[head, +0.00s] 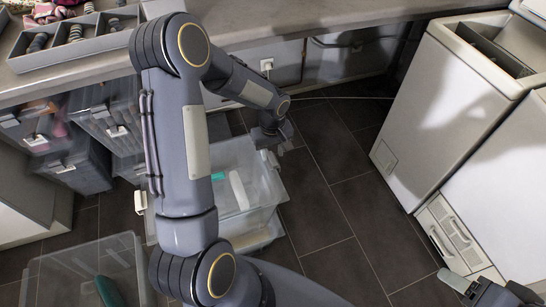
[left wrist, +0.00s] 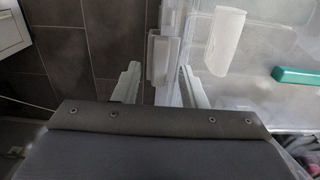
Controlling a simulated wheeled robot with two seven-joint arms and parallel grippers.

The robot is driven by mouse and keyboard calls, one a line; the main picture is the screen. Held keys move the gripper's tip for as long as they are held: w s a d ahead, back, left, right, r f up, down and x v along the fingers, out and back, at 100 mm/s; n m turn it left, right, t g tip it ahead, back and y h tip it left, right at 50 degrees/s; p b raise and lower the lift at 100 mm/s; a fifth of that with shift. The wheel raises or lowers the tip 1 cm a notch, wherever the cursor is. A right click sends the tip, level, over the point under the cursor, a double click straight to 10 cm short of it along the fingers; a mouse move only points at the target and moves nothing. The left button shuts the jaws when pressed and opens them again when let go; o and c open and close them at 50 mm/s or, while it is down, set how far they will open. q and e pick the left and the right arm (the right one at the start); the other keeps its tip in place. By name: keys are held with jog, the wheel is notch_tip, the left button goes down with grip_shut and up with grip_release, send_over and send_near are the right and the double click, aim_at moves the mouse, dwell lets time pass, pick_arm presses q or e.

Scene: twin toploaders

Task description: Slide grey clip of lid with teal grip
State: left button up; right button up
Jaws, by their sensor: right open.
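The clear lid (head: 225,152) with the teal grip (head: 218,176) lies on a clear bin (head: 262,218) on the floor, partly hidden by my left arm. In the left wrist view the teal grip (left wrist: 300,76) is at the right, and a light grey clip (left wrist: 162,58) sits at the lid's edge. My left gripper (left wrist: 159,70) is open, its two fingers on either side of the clip with a gap to the left finger. In the head view my left gripper (head: 270,143) is at the bin's far right corner. My right gripper (head: 456,282) is open and empty at the lower right.
A white piece (head: 238,190) shows on or under the lid. Other clear bins (head: 100,115) stand under the counter (head: 240,28). An open clear bin (head: 75,270) is at the lower left. White toploaders (head: 450,110) stand at right. The dark tiled floor (head: 335,200) between is clear.

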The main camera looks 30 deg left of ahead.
pick_arm(q)
jog(key=shift+f, duration=0.95)
grip_shut()
jog(key=shift+w, duration=0.1)
